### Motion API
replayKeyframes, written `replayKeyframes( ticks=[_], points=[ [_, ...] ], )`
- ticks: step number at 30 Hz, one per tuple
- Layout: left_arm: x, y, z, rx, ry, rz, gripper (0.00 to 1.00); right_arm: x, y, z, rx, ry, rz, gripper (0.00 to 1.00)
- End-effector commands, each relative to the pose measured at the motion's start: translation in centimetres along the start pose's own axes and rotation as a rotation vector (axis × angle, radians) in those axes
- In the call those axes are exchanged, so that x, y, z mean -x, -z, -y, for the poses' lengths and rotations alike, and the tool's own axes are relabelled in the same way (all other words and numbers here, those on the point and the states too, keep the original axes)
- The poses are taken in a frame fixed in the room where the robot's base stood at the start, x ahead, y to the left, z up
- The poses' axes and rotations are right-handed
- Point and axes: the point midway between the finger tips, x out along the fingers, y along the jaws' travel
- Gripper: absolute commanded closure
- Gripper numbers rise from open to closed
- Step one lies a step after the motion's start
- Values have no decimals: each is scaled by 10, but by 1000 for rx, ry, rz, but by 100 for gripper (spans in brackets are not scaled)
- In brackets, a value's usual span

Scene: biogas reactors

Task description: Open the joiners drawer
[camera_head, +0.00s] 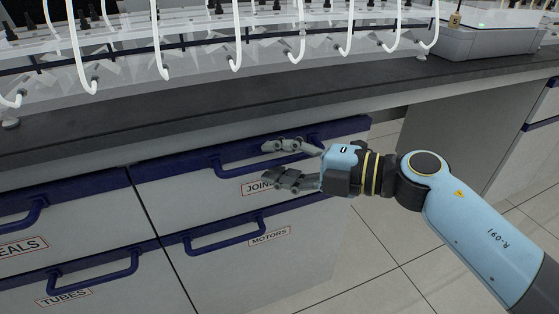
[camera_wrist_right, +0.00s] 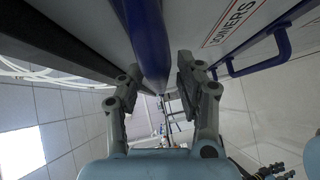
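The joiners drawer (camera_head: 180,182) is the upper right drawer under the bench, with a pale front and a dark blue top band. Its front looks level with the drawer beside it. Its blue bar handle (camera_head: 235,171) is partly hidden by my right gripper (camera_head: 266,164), which also covers part of the label (camera_head: 256,188). My right gripper is open, one finger above the handle and one below. In the right wrist view the blue handle (camera_wrist_right: 146,40) runs between the two spread fingers, with a gap visible beside it.
The motors drawer (camera_head: 225,262) with its own blue handle (camera_head: 225,238) is just below. Seals and tubes drawers are at left. The dark worktop (camera_head: 200,133) overhangs above, carrying reactors with white hoses. Tiled floor (camera_head: 400,270) at right is open.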

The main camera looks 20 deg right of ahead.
Motion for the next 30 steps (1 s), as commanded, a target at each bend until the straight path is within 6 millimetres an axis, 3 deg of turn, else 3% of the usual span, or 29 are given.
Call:
replayKeyframes(
  ticks=[3,12,30],
  points=[
    [0,1,2,-1,2,0,60,0,0,0,0,0,0,64],
    [0,-3,3,-1,3,7,60,0,0,0,0,-1,0,100],
    [4,0,-6,3,-7,-1,60,5,5,-2,-3,-3,0,100]
  ],
)
